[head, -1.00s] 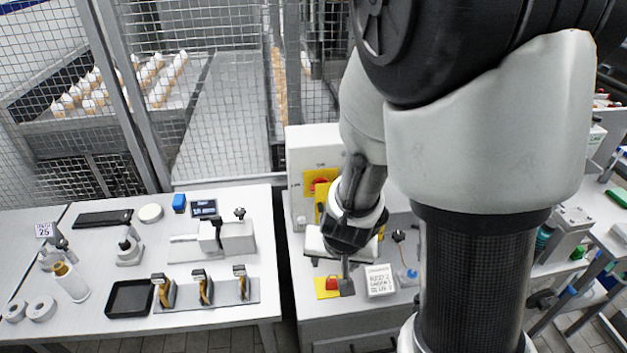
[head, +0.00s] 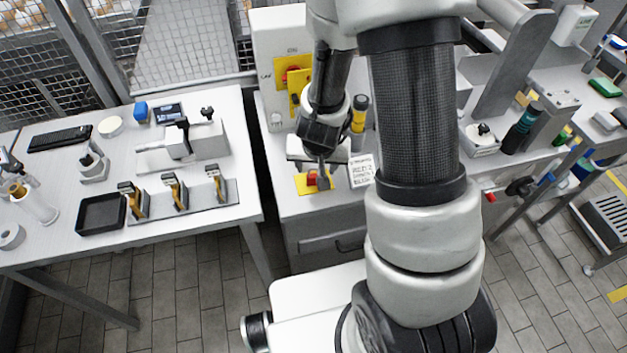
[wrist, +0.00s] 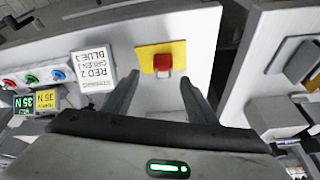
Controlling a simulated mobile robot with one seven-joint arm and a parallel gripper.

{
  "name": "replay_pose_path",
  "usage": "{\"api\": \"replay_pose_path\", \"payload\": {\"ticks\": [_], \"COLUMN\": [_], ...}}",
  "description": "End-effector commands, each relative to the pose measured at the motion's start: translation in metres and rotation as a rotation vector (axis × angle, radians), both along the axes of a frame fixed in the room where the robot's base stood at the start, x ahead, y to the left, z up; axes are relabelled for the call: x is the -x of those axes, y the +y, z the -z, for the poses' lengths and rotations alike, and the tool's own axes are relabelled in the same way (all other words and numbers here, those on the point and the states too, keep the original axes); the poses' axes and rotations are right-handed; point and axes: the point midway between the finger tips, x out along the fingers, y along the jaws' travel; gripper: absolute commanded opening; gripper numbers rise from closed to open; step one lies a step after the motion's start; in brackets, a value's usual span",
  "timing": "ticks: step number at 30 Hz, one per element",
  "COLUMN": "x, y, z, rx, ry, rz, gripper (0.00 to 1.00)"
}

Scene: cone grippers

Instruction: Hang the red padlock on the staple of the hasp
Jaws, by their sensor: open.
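The red padlock (wrist: 163,62) lies on a yellow patch (wrist: 145,52) on the white bench in the wrist view. It also shows in the head view (head: 312,178), partly covered by a finger. My gripper (wrist: 160,82) is open and empty. Its fingers point toward the padlock, one on each side in the picture; I cannot tell whether they reach its height. In the head view my gripper (head: 322,180) is just above the yellow patch. A yellow plate with a red part (head: 293,75) is on the white cabinet behind; I cannot make out the hasp's staple.
A lettered white card (wrist: 92,70) stands beside the yellow patch. The white cabinet (head: 270,50) rises behind my gripper. On the left table (head: 235,150) are a black tray (head: 88,228) and a rack with several brass-coloured pieces (head: 230,195). A gap separates the table and bench.

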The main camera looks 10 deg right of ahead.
Motion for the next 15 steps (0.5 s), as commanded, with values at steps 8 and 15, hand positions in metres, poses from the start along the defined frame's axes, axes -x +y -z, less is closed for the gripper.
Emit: {"api": "replay_pose_path", "payload": {"ticks": [8, 15], "x": [-0.012, -0.015], "y": [0.002, 0.002], "z": [0.040, 0.043], "rx": [-0.001, -0.001], "ry": [0.003, 0.001], "rz": [0.003, 0.001], "gripper": [0.52, 0.52]}}
